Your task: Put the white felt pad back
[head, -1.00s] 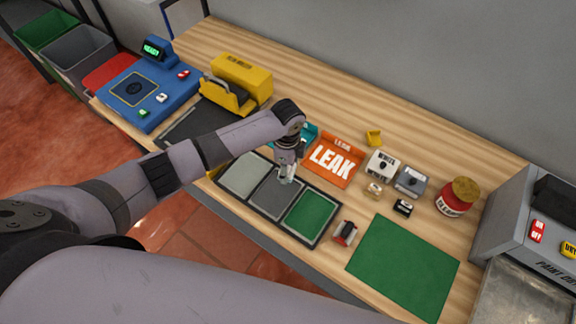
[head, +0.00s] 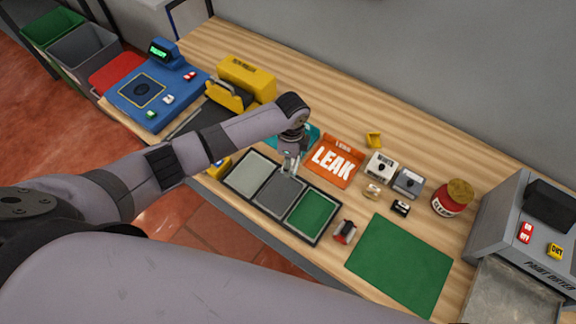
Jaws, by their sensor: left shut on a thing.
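My left gripper (head: 290,168) points down above the far edge of a dark tray with three panels. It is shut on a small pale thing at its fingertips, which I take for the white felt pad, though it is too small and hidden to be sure. The tray's panels are pale grey (head: 252,174), dark grey (head: 277,194) and green (head: 312,214). The fingertips are over the back of the dark grey panel; I cannot tell whether they touch it. My right gripper is not in view.
Small stamps (head: 380,166), a red jar (head: 453,197) and a green mat (head: 401,264) lie right. A yellow device (head: 246,78) and blue station (head: 152,92) are left.

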